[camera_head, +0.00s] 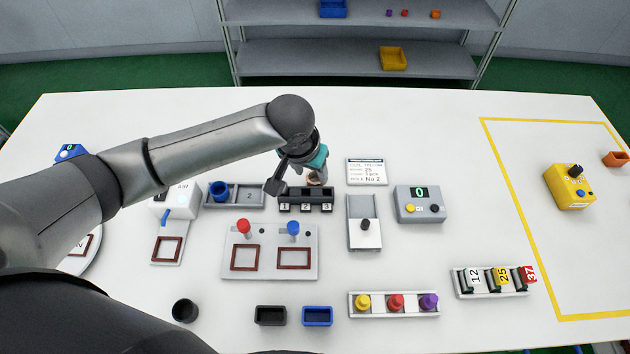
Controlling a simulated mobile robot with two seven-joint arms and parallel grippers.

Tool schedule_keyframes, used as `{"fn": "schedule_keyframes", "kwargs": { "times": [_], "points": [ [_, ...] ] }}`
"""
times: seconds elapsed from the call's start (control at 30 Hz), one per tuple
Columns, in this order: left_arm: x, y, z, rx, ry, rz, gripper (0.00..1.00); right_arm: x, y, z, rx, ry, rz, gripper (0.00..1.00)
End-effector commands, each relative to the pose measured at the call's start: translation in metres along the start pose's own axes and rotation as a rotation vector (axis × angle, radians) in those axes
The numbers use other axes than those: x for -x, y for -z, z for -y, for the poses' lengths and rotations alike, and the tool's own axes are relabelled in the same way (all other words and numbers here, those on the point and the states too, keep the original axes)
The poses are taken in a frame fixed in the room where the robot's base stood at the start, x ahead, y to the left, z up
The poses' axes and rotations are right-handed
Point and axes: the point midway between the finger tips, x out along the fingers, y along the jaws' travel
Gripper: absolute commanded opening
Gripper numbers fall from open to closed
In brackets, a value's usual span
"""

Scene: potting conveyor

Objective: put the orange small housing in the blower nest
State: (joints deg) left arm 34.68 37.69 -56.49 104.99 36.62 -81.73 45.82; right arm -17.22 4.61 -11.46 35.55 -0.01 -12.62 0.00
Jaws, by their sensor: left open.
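My left gripper (316,172) is open above the back of the middle of the table, just behind the black numbered rack. A small brownish round thing (314,180) shows just below its fingers; I cannot tell what it is or whether the fingers touch it. An orange open-topped housing (615,158) stands at the far right edge, well away from my left gripper. The blower is the white box marked AIR (184,196) at left. Its nest, a plate with a dark red square frame (167,250), lies in front and looks empty. My right gripper is not in view.
A grey tray (250,196) holds a blue cup (219,191). The black rack (305,203), a two-frame fixture (270,268) and a grey counter box (420,204) fill the middle. Black (270,316) and blue (317,316) boxes stand in front. A yellow box (569,188) stands right.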

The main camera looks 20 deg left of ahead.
Motion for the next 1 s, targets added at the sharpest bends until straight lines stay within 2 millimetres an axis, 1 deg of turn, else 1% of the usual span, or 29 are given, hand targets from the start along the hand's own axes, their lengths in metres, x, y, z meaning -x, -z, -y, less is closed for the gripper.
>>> {"fn": "schedule_keyframes", "kwargs": {
  "times": [0.27, 0.3, 0.4, 0.5, 0.7, 1.0],
  "points": [
    [-0.032, 0.008, 0.002, 0.0, 0.001, 0.001, 0.55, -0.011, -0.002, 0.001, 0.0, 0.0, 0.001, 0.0],
    [-0.038, 0.007, 0.002, 0.0, 0.001, 0.002, 0.55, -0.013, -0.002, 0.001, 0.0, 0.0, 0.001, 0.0],
    [-0.048, 0.007, 0.002, 0.0, 0.001, 0.002, 0.55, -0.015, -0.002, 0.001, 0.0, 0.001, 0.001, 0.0],
    [-0.051, 0.007, 0.002, -0.001, 0.0, 0.0, 0.55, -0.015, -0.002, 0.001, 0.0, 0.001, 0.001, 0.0],
    [-0.05, 0.008, 0.002, -0.001, 0.0, 0.0, 0.55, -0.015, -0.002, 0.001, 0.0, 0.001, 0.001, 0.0],
    [-0.05, 0.008, 0.002, -0.001, 0.0, 0.0, 0.21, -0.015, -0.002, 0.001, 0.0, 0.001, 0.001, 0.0]
  ]
}}
